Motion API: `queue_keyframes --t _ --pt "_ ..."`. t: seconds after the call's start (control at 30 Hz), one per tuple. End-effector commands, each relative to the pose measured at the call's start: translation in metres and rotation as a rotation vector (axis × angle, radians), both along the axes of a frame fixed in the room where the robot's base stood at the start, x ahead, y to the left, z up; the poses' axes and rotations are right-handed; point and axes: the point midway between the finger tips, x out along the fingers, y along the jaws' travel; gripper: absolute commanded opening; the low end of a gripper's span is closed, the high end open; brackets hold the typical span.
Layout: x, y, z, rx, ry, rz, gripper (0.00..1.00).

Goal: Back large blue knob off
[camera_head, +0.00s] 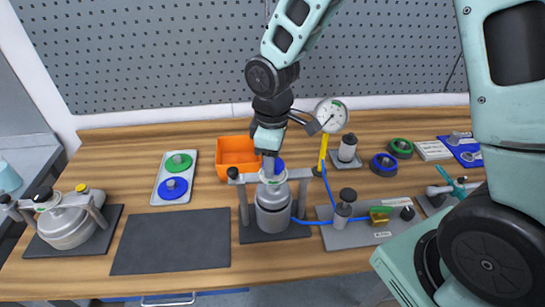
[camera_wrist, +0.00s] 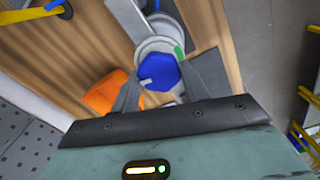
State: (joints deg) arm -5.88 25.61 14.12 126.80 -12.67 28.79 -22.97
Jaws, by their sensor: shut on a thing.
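My gripper (camera_head: 271,172) points down above the grey drum (camera_head: 272,218) of the middle agitator. It is shut on the large blue knob (camera_head: 279,166), which shows partly behind the fingers. In the wrist view the blue knob (camera_wrist: 161,74) sits between the two fingers of my gripper (camera_wrist: 162,80), over the pale drum (camera_wrist: 155,24). I cannot tell whether the knob is still seated on its thread or lifted clear.
An orange bin (camera_head: 237,153) stands behind the drum. A pale tray (camera_head: 163,190) with a green and a blue disc lies left, beside a dark mat (camera_head: 172,242). Another agitator (camera_head: 66,222) stands far left. A gauge (camera_head: 331,115) and a blue hose (camera_head: 327,184) are close on the right.

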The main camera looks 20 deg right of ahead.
Motion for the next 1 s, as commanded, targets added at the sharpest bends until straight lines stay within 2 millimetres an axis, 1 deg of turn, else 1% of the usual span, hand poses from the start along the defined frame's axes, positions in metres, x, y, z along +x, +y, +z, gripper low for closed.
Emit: queue_keyframes --t 0.03,0.4,0.43,0.47,0.5,0.83,0.93,1.0 --pt "-0.003 -0.001 -0.003 -0.002 0.01 0.004 0.22" --pt "-0.003 -0.001 -0.003 -0.002 0.01 0.005 0.22" --pt "-0.003 -0.001 -0.003 -0.002 0.01 0.005 0.53" --pt "-0.003 -0.001 -0.003 -0.002 0.01 0.005 0.61" --pt "-0.003 -0.001 -0.003 -0.002 0.009 0.005 0.67" --pt "-0.001 0.0 0.002 -0.001 0.002 0.004 0.67" --pt "0.001 -0.001 0.012 0.001 -0.002 0.002 0.67" --pt "0.001 0.0 0.023 0.001 -0.004 0.002 0.67"
